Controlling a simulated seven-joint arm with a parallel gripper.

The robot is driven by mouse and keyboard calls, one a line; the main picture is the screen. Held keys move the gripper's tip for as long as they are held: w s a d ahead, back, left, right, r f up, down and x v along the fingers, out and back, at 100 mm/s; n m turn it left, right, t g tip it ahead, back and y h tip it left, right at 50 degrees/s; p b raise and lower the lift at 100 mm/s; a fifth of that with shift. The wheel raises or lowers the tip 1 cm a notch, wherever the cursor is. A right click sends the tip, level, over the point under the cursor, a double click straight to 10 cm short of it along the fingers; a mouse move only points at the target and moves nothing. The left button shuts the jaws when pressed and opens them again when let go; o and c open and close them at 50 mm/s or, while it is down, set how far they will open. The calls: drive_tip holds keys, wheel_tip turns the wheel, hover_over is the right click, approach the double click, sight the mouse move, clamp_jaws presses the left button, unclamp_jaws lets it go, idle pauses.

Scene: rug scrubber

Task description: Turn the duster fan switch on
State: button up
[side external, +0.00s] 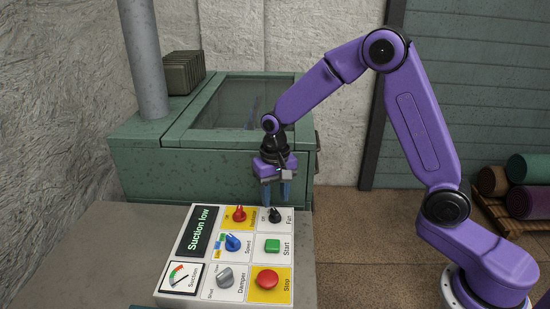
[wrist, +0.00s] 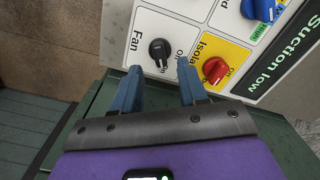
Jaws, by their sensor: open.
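The fan switch is a black rotary knob (side external: 275,215) at the panel's far right corner in the side view, on a white plate marked "Fan". My gripper (side external: 276,198) points down just above the knob. In the wrist view its two blue fingers (wrist: 160,72) are apart with nothing between them, one toward each side of the knob.
The control panel (side external: 254,226) also holds a red isolator knob (wrist: 215,69) close to the fan knob, a blue speed knob (side external: 233,243), a green start button (side external: 272,246), a red stop button (side external: 267,279), a grey damper knob (side external: 225,277) and a display reading "Suction low" (side external: 199,231). A green cabinet (side external: 150,155) stands behind.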

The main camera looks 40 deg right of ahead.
sight(275, 211)
wheel_tip(275, 211, up, 13)
idle(0.3)
drive_tip(key=shift+s+r, duration=0.1)
drive_tip(key=s+d+f+n, duration=0.2)
drive_tip(key=s+n, duration=0.6)
drive_tip(key=s, duration=0.7)
drive_tip(key=s+d+f+n, duration=0.2)
drive_tip(key=s+n, duration=0.5)
drive_tip(key=s, duration=0.9)
drive_tip(key=shift+s+f+n, duration=0.15)
drive_tip(key=shift+f+n, duration=0.25)
drive_tip(key=shift+f, duration=0.25)
